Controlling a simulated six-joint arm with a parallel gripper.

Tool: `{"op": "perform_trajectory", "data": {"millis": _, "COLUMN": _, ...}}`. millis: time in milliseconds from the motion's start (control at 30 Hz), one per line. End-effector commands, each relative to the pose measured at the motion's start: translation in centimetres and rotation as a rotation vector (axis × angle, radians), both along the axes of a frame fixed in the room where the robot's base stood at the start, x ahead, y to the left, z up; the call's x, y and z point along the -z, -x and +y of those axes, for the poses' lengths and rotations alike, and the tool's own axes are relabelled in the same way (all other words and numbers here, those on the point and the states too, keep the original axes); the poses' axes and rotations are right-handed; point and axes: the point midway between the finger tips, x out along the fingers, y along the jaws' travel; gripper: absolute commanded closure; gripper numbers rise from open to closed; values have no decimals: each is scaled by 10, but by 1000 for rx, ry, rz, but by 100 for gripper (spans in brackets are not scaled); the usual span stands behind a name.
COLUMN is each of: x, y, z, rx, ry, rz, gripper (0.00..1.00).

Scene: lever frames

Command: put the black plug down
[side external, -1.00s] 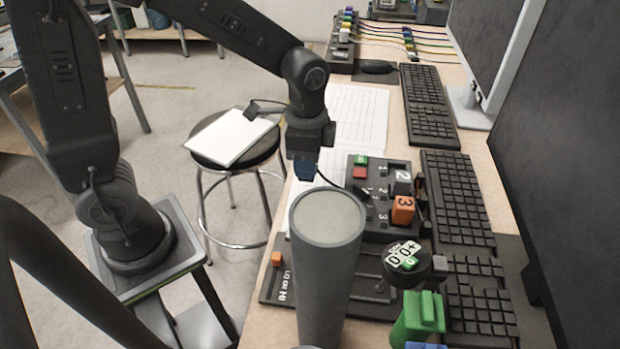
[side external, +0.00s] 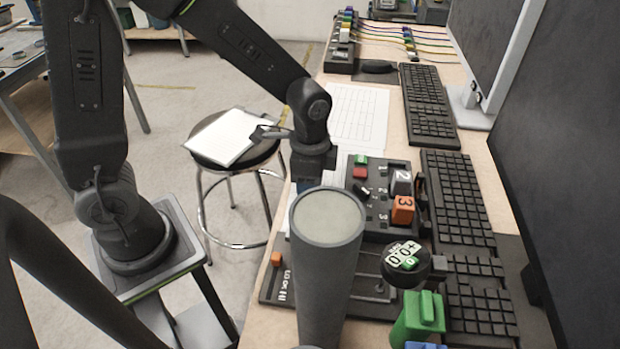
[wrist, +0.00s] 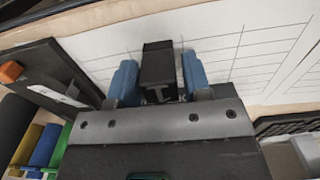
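In the wrist view the black plug (wrist: 158,68) stands between the two blue fingers of my gripper (wrist: 158,78), over white gridded paper. In the side view my gripper (side external: 307,188) points down low behind the grey cylinder, left of the switch panel. There the plug and the fingertips are hidden by the cylinder. I cannot tell whether the plug touches the paper.
The tall grey cylinder (side external: 326,265) stands close in front of my gripper. The black panel (side external: 375,222) with switches and an orange block (side external: 403,210) is to the right. A gridded sheet (side external: 357,115) lies behind. A stool (side external: 236,155) stands left of the table.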

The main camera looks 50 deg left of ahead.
Motion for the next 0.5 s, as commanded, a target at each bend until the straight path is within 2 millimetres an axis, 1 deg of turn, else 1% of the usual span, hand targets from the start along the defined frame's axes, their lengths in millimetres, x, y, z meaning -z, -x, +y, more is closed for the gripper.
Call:
{"op": "perform_trajectory", "data": {"millis": 33, "x": 0, "y": 0, "z": 0, "rx": 0, "ry": 0, "rz": 0, "gripper": 50}}
{"op": "perform_trajectory", "data": {"millis": 100, "x": 0, "y": 0, "z": 0, "rx": 0, "ry": 0, "rz": 0, "gripper": 44}}
{"op": "perform_trajectory", "data": {"millis": 133, "x": 0, "y": 0, "z": 0, "rx": 0, "ry": 0, "rz": 0, "gripper": 43}}
{"op": "perform_trajectory", "data": {"millis": 367, "x": -1, "y": 0, "z": 0, "rx": 0, "ry": 0, "rz": -1, "gripper": 43}}
{"op": "perform_trajectory", "data": {"millis": 500, "x": -13, "y": -1, "z": 0, "rx": 0, "ry": 1, "rz": -5, "gripper": 43}}
